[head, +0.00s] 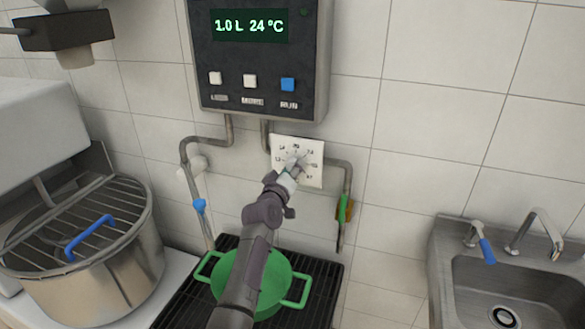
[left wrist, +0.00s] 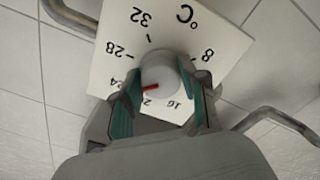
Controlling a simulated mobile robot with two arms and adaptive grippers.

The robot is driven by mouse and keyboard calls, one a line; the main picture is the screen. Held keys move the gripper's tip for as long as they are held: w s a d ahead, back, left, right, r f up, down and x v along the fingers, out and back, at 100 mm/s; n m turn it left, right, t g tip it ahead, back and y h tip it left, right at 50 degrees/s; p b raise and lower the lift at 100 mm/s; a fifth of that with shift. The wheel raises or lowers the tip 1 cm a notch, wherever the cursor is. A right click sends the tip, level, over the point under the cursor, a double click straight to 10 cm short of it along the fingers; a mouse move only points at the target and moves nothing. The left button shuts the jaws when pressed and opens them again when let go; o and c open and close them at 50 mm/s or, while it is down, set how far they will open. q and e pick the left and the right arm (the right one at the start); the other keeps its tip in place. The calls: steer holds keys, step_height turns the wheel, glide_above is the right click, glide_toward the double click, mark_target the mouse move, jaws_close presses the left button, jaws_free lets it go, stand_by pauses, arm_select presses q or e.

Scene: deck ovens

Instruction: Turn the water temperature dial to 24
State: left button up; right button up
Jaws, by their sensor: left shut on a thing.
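The water temperature dial (left wrist: 160,72) is a white round knob on a square white plate (head: 312,178) marked in °C, mounted on the tiled wall below the dark control box. In the left wrist view its red pointer mark lies on the side of the 24 and the partly hidden 20; I cannot tell exactly which mark it meets. My left gripper (head: 290,168) reaches up to the plate, and its fingers (left wrist: 163,103) are shut on the knob from both sides. The box display (head: 249,25) reads 1.0 L 24 °C. My right gripper is not in view.
Pipes (head: 186,150) flank the plate, with a blue-handled valve (head: 199,205) left and a green-handled one (head: 344,208) right. A green pot (head: 275,290) stands on a black grate below. A large mixer bowl (head: 105,285) is left, a sink (head: 500,290) right.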

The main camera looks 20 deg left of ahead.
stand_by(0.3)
arm_select(q)
steer(key=o, duration=1.1)
steer(key=shift+o, duration=0.2)
steer(key=s, duration=1.2)
steer(key=shift+a, duration=0.25)
